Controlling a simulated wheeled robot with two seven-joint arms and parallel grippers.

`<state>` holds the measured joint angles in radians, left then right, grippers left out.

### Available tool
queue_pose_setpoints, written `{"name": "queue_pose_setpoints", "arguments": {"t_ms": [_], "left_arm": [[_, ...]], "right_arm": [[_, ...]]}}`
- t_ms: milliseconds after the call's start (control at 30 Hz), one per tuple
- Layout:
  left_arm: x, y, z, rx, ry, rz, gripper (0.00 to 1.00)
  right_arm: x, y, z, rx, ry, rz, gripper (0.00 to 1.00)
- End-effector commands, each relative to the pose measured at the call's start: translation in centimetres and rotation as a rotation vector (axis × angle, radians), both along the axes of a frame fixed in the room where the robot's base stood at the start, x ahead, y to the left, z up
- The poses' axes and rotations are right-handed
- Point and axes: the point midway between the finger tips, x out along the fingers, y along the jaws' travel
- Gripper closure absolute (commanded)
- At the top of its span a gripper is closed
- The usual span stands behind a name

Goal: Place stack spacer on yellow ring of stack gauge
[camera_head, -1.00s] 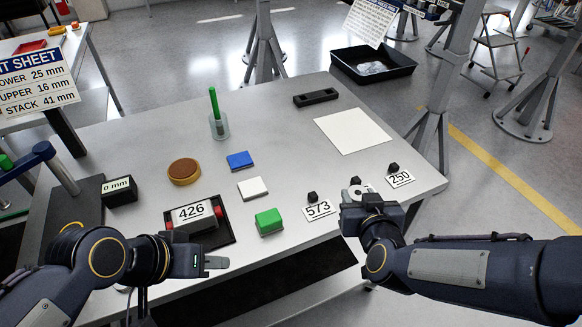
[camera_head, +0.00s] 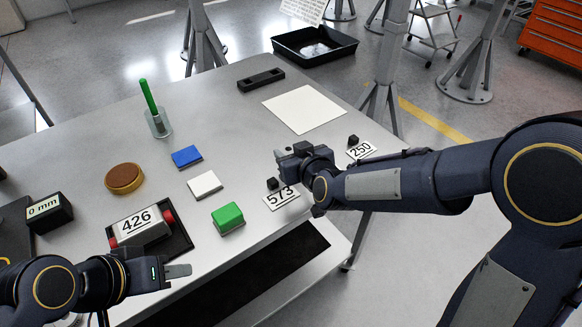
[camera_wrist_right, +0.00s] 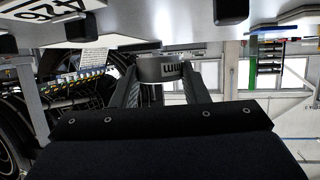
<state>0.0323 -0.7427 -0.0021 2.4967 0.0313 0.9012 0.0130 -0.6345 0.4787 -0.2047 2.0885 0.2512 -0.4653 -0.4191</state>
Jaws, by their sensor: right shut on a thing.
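My right gripper (camera_head: 283,157) is in the air above the table's right front part, near the 573 tag. In the right wrist view its two fingers (camera_wrist_right: 163,85) are closed on a grey, rounded piece with dark marks, which looks like the stack spacer (camera_wrist_right: 162,68). In the head view the held piece is mostly hidden by the gripper. At the left edge is a black box reading 0 mm (camera_head: 48,210), beside a dark base plate (camera_head: 14,235); this looks like part of the stack gauge. No yellow ring shows clearly. My left gripper (camera_head: 180,272) is low at the front left; its finger gap is unclear.
On the table are a brown round pad (camera_head: 124,178), blue block (camera_head: 187,156), white block (camera_head: 204,184), green block (camera_head: 228,218), a 426 part in a black tray (camera_head: 180,246), a glass with a green rod (camera_head: 158,124) and a white sheet (camera_head: 304,109).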

Motion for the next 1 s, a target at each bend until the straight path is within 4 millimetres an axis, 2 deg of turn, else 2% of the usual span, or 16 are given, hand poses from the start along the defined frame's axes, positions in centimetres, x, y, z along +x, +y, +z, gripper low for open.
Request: {"name": "queue_pose_setpoints", "arguments": {"t_ms": [167,400,833,867,1000], "left_arm": [[0.0,0.0,-0.2,0.000,0.000,0.000,0.64],[0.0,0.0,-0.9,0.000,0.000,0.000,0.64],[0.0,0.0,-1.4,0.000,0.000,0.000,0.64],[0.0,0.0,-1.3,0.000,0.000,0.000,0.64],[0.0,0.0,-1.3,0.000,0.000,0.000,0.64]], "right_arm": [[0.8,0.0,-0.7,0.003,-0.003,0.000,0.91],[1.2,0.0,-4.1,0.000,-0.001,0.000,0.91],[1.2,0.0,-4.7,0.003,-0.004,0.001,0.91],[1.2,0.0,-4.7,0.002,-0.002,0.001,0.57],[1.2,0.0,-4.6,0.002,-0.001,0.001,0.38]]}}
